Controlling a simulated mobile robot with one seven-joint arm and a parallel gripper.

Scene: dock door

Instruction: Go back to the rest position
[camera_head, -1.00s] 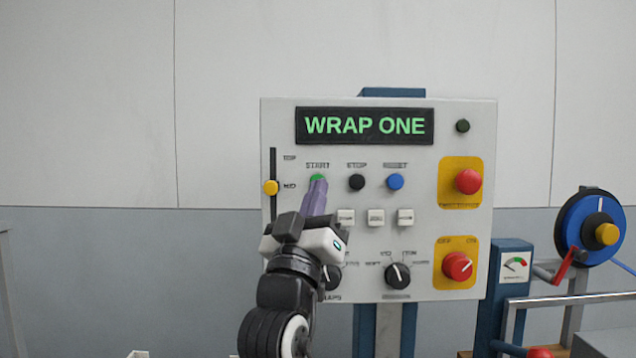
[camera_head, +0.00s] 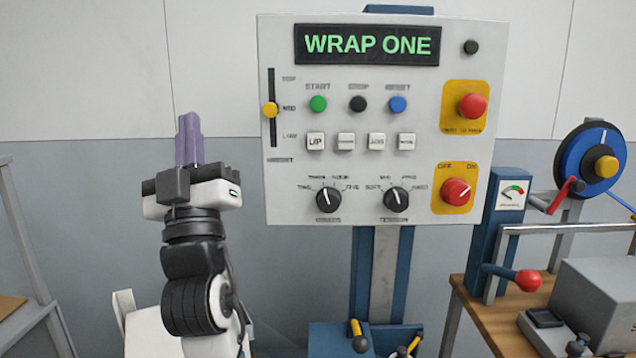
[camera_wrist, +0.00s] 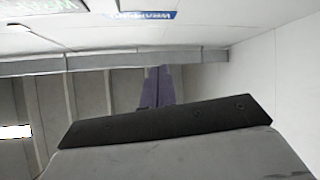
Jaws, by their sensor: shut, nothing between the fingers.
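My gripper (camera_head: 188,140) points upward to the left of the control panel (camera_head: 290,225), apart from it. Its purple fingers are together with nothing between them. The fingers also show in the wrist view (camera_wrist: 157,88), against a wall and ceiling. The panel's display (camera_head: 367,45) reads "WRAP ONE". The green start button (camera_head: 318,103), a black button (camera_head: 358,104) and a blue button (camera_head: 398,104) are all in plain view. A yellow slider knob (camera_head: 269,110) sits near the middle of its slot.
A wooden bench (camera_head: 484,313) at right holds a gauge post (camera_head: 505,235), a red-knobbed lever (camera_head: 528,280) and a grey box (camera_head: 600,300). A blue reel (camera_head: 575,160) stands behind. A metal frame (camera_head: 25,245) is at far left. Yellow-handled levers (camera_head: 359,335) stand below the panel.

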